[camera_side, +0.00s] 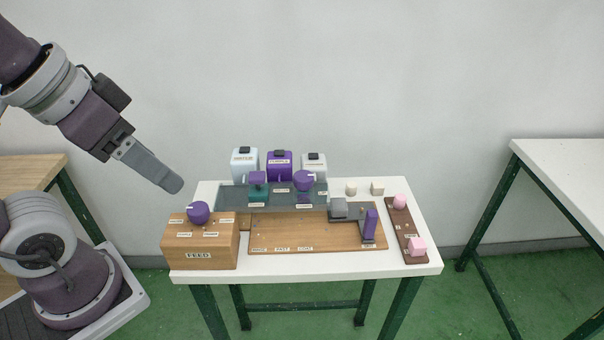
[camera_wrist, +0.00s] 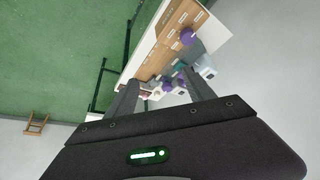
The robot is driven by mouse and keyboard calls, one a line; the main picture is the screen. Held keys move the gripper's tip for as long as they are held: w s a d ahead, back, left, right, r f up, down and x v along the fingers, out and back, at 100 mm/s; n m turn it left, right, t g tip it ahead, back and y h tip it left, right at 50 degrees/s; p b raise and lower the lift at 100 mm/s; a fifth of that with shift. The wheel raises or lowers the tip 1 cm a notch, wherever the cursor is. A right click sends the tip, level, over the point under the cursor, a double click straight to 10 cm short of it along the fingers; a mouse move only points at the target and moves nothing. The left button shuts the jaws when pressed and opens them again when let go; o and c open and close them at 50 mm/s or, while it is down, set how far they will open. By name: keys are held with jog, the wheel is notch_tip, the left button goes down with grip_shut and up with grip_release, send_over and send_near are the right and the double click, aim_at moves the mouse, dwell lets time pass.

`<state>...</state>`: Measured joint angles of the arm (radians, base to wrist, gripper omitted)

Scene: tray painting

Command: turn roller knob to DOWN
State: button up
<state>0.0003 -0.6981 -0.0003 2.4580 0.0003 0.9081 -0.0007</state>
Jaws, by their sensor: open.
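A purple round knob (camera_side: 198,212) with a white mark sits on the wooden FEED box (camera_side: 200,247) at the table's left. A second purple knob (camera_side: 304,180) with a white pointer stands on the grey panel (camera_side: 232,196) at the back. The small labels around both are too small to read, so I cannot tell which is the roller knob or its setting. My gripper (camera_side: 174,185) is above and left of the FEED box, apart from everything. Its two fingers also show in the wrist view (camera_wrist: 163,92), spread open and empty.
A white, a purple (camera_side: 279,164) and another white canister stand at the back. A teal stand (camera_side: 258,190) is on the panel. A wooden board (camera_side: 300,236) carries a grey block (camera_side: 338,208) and purple upright (camera_side: 370,225).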

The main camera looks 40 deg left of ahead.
jog(key=w+r+g, duration=0.2)
jog(key=w, duration=0.7)
jog(key=g, duration=0.3)
send_over(303, 175)
notch_tip(303, 175, down, 13)
jog(key=shift+f, duration=0.1)
notch_tip(303, 175, down, 7)
jog(key=shift+r, duration=0.1)
grip_shut()
